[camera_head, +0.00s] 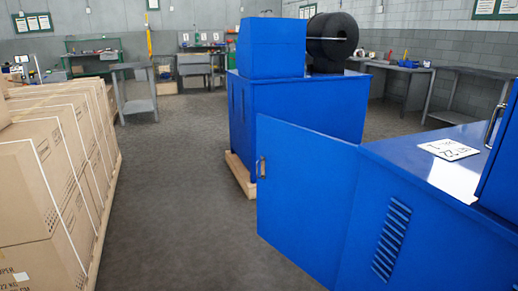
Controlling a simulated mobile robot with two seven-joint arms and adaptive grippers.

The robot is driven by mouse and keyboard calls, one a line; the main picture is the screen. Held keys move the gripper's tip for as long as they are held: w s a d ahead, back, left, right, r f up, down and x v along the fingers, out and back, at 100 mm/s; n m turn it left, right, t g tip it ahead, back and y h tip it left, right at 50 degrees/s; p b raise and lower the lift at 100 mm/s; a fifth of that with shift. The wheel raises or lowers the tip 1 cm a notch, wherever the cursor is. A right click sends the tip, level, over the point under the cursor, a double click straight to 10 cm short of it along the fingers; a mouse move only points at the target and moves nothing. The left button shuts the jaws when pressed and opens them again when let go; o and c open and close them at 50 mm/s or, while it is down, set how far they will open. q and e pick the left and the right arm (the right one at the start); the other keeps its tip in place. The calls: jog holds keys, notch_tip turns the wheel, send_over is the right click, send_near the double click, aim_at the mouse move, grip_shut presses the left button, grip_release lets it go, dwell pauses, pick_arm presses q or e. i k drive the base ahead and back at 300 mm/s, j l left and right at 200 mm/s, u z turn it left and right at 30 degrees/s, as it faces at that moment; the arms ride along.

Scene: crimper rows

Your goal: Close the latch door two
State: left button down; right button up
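A blue cabinet (420,240) with a slatted vent stands at the lower right. A flat blue door panel (305,195) sticks out from it to the left and appears to stand open. A metal handle (261,168) is on the door's far left edge. The door's lower edge and the cabinet's inside are mostly out of sight. A white paper label (448,149) lies on the cabinet top. No latch is clearly visible apart from the handle. Neither of my grippers is in view.
Strapped cardboard boxes (40,170) line the left. Grey floor (190,200) lies open between them and the door. A second blue cabinet (300,105) stands on a wooden pallet (240,174) behind the door. A blue upright part with a handle (495,125) rises at the right edge.

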aim_at(306, 179)
jog(key=i+j+z, duration=0.15)
jog(key=i+j, duration=0.25)
jog(key=i+j+z, duration=0.2)
jog(key=i+j, duration=0.2)
jog(key=j, duration=0.2)
